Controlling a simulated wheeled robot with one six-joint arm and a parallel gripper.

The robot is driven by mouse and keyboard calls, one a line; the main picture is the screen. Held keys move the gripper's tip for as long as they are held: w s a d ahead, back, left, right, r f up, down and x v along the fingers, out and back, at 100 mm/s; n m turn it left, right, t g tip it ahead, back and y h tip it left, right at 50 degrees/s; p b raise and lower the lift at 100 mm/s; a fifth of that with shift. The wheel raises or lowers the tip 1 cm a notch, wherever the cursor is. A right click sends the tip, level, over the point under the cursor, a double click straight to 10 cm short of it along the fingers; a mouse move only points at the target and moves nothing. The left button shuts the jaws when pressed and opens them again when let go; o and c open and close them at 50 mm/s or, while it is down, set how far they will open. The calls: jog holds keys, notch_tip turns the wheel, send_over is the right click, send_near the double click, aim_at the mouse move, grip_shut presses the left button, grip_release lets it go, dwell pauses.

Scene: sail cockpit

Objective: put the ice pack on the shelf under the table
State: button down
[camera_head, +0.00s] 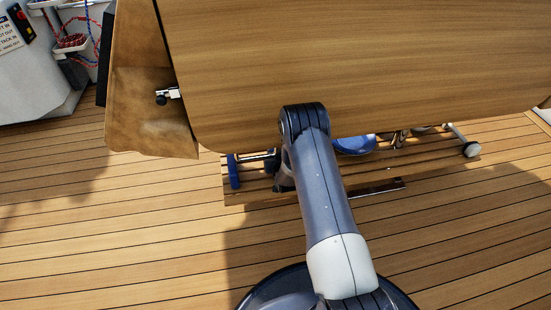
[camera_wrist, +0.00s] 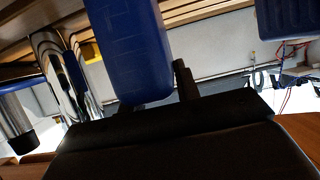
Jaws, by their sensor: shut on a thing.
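The ice pack (camera_wrist: 125,45) is a blue block that fills the upper middle of the wrist view. My gripper (camera_wrist: 155,92) is shut on it; one dark finger shows at its right side, and the other is mostly hidden. The table (camera_head: 370,70) has a broad wooden top in the head view. The slatted wooden shelf (camera_head: 260,188) shows below its front edge. My arm reaches in under the tabletop, which hides my gripper and the ice pack in the head view. I cannot tell whether the pack touches the shelf.
A blue upright object (camera_head: 233,172) is at the shelf's left end. A blue rounded thing (camera_head: 353,145) and metal items (camera_head: 399,139) are right of my arm. The wrist view shows shiny metal (camera_wrist: 50,65) and a yellow object (camera_wrist: 91,52) left of the pack.

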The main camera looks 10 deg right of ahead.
jog(key=shift+f, duration=0.2)
jog(key=shift+f, duration=0.1)
jog(key=c, duration=1.1)
grip_release()
jog(key=shift+o, duration=0.2)
jog(key=p+v, duration=0.5)
jog(key=v, duration=0.7)
